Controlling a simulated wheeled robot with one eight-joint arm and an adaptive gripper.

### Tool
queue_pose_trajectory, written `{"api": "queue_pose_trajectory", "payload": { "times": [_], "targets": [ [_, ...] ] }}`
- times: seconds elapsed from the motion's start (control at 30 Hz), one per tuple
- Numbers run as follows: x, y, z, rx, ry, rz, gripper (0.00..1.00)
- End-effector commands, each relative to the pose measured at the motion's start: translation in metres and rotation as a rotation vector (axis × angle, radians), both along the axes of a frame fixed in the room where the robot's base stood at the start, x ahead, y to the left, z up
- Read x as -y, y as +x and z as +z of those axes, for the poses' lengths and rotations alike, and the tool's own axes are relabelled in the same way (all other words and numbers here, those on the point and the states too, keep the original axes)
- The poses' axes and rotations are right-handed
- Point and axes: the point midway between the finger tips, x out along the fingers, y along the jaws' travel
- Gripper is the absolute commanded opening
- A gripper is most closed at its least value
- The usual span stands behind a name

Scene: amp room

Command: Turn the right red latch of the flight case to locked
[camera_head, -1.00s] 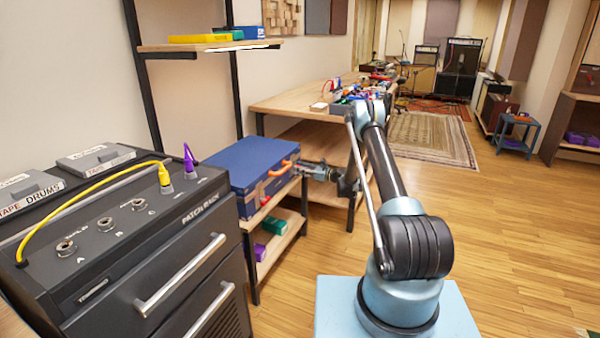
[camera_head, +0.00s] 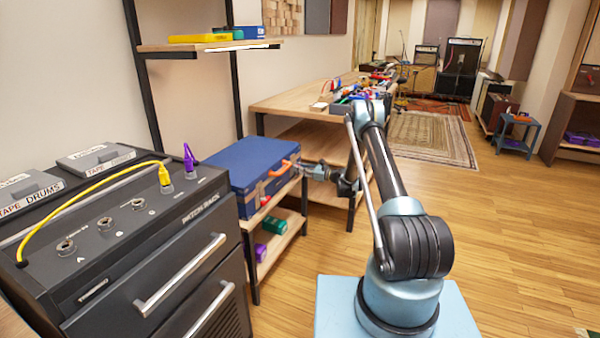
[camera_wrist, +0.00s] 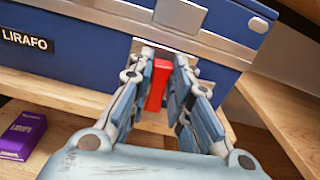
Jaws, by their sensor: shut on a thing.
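The blue flight case (camera_head: 245,160) sits on the top of a small wooden shelf, with its latched side facing my arm. In the wrist view, the case (camera_wrist: 105,55) shows a "LIRAFO" label and a metal band. The right red latch (camera_wrist: 157,85) stands nearly upright, tilted slightly, between my fingers. My gripper (camera_wrist: 163,62) is shut on this latch, one finger on each side. In the head view, my gripper (camera_head: 302,168) is at the right end of the case front and hides the latch. The other red latch (camera_head: 265,200) is near the left end, past the orange handle (camera_head: 280,169).
A purple box (camera_wrist: 22,136) lies on the lower shelf, beside a green box (camera_head: 273,225). A dark patch rack (camera_head: 130,250) with cables stands at the left. A cluttered wooden desk (camera_head: 290,101) is behind the case. The floor (camera_head: 510,215) at the right is clear.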

Motion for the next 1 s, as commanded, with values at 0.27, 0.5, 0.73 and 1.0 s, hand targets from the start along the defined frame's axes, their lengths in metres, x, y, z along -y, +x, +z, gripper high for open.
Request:
{"api": "queue_pose_trajectory", "payload": {
  "times": [0.27, 0.5, 0.73, 1.0],
  "targets": [
    [0.0, -0.001, 0.0, 0.201, -0.072, -0.004, 0.0],
    [-0.001, -0.004, -0.002, 0.415, -0.151, -0.004, 0.0],
    [-0.001, -0.007, -0.004, 0.62, -0.225, -0.004, 0.0],
    [-0.002, -0.01, -0.007, 0.862, -0.313, -0.003, 0.0]
  ]
}}
